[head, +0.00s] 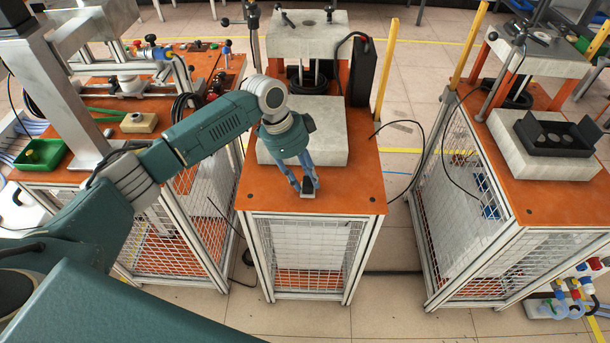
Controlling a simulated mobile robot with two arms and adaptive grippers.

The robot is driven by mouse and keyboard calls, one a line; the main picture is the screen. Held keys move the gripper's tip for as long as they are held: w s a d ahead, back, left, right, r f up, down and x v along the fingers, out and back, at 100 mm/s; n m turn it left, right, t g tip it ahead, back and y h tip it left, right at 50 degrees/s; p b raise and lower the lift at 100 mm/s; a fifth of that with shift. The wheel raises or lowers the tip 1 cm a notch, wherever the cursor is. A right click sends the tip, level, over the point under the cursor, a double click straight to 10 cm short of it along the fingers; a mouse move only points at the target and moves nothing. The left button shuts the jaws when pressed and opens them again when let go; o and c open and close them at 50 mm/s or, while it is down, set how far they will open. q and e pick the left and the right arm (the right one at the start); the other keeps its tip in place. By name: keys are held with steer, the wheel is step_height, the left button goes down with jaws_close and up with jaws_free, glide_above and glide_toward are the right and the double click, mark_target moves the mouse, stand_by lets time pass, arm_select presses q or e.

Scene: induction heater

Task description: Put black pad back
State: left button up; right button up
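My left gripper (306,185) reaches down over the front edge of the white block on the middle orange table. Its blue fingers are closed around a small dark piece, which looks like the black pad (308,185). The piece is held at the fingertips, close to the table's front part; whether it touches the surface is hard to tell. Its underside and far side are hidden. My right gripper is not in view.
The white block (328,148) lies on the middle table (350,195), with a press (307,35) and a black box (362,75) behind. On the right table stands a black tray (552,140) with grey discs. A green bin (40,154) sits on the left table.

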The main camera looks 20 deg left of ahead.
arm_select(q)
steer(key=shift+o, duration=1.2)
steer(key=b+v, duration=0.2)
steer(key=v, duration=1)
